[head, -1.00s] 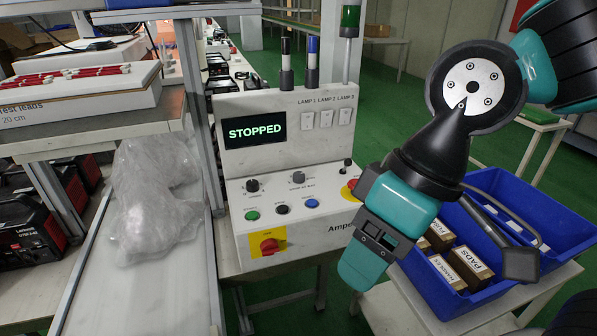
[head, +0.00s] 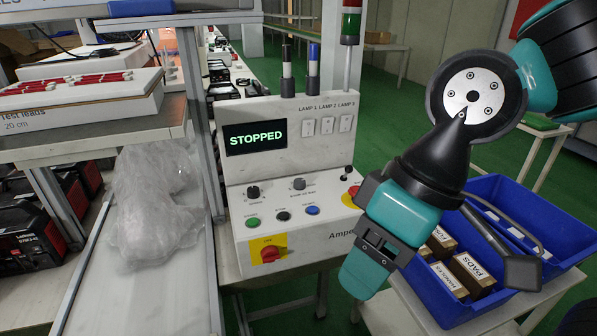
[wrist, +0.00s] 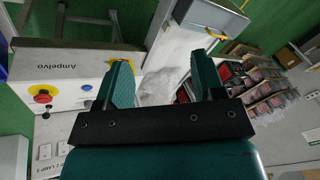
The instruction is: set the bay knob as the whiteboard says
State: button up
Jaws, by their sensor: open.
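The white control panel (head: 285,210) carries a black knob (head: 253,192) at left and a grey knob (head: 299,184) beside it. Their small labels are too blurred to read, so I cannot tell which is the bay knob or how it is set. The screen (head: 255,137) reads STOPPED. My gripper (head: 362,278) hangs in front of the panel's right end, pointing down and left, apart from both knobs. In the wrist view my gripper (wrist: 163,78) has its fingers wide apart, with nothing between them. No readable whiteboard is in view.
A red rotary switch (head: 268,254) sits on the front. A red emergency button (wrist: 42,95) is partly hidden in the head view. A blue bin (head: 440,308) stands right; a plastic bag (head: 150,215) lies left.

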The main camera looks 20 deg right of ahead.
aim_at(300, 184)
jog(key=z, duration=0.5)
jog(key=k, duration=1.2)
jog(key=u, duration=0.05)
jog(key=i, duration=0.3)
jog(key=u, duration=0.75)
jog(key=i, duration=1.15)
jog(key=z, duration=0.2)
